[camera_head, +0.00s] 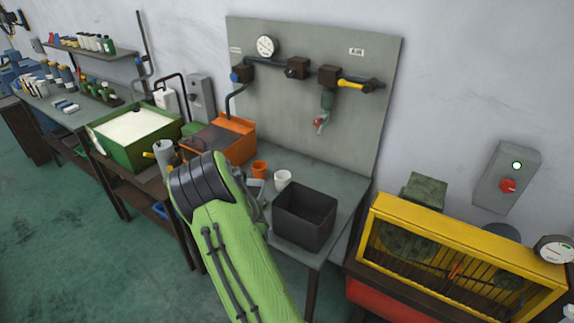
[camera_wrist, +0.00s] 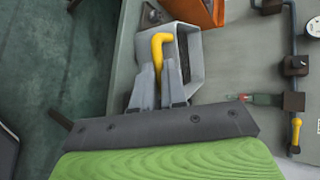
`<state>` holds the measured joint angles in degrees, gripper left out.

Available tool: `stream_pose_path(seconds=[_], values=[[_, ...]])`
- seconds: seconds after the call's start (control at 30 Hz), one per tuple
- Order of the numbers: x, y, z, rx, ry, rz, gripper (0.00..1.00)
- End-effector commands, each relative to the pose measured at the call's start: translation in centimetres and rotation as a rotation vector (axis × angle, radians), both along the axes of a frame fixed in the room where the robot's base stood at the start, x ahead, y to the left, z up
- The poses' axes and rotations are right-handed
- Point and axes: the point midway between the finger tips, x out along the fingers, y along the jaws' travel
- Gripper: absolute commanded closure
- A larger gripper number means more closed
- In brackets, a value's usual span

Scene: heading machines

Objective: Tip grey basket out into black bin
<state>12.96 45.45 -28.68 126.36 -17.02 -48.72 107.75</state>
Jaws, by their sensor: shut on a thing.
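In the wrist view, my gripper (camera_wrist: 160,84) is shut on the yellow handle of the grey basket (camera_wrist: 190,60). The basket is beyond the fingers, over the bench, and its dark opening shows beside the handle. In the head view, my green arm covers most of the gripper and basket; a little grey shows at the arm's right side, and I cannot tell which of the two it is. The black bin (camera_head: 305,216) stands open on the bench, just right of my arm. I cannot see whether the basket holds anything.
An orange cup (camera_head: 260,168) and a white cup (camera_head: 283,179) stand behind the bin. An orange tray (camera_head: 236,142) is farther back. A grey panel with pipes (camera_head: 312,100) rises behind the bench. A yellow guarded machine (camera_head: 460,250) stands to the right.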

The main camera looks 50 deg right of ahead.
Motion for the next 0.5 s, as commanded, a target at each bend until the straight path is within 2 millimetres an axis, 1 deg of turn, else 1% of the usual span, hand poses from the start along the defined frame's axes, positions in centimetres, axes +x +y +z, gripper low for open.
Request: stream_pose_path(seconds=[0.03, 0.1, 0.2, 0.3, 0.33, 0.4, 0.5], values=[[-1.2, -2.5, 3.0, -0.008, -0.01, -0.068, 1.0], [-3.4, -5.6, 5.7, -0.011, -0.011, -0.168, 1.0], [-6.5, -9.1, 8.9, -0.014, -0.011, -0.294, 1.0], [-8.9, -11.3, 10.9, -0.015, -0.01, -0.383, 1.0], [-9.3, -11.6, 11.2, -0.016, -0.009, -0.401, 1.0], [-10.1, -12.2, 11.7, -0.015, -0.008, -0.429, 1.0], [-10.6, -12.4, 11.5, -0.003, -0.038, -0.439, 1.0]])
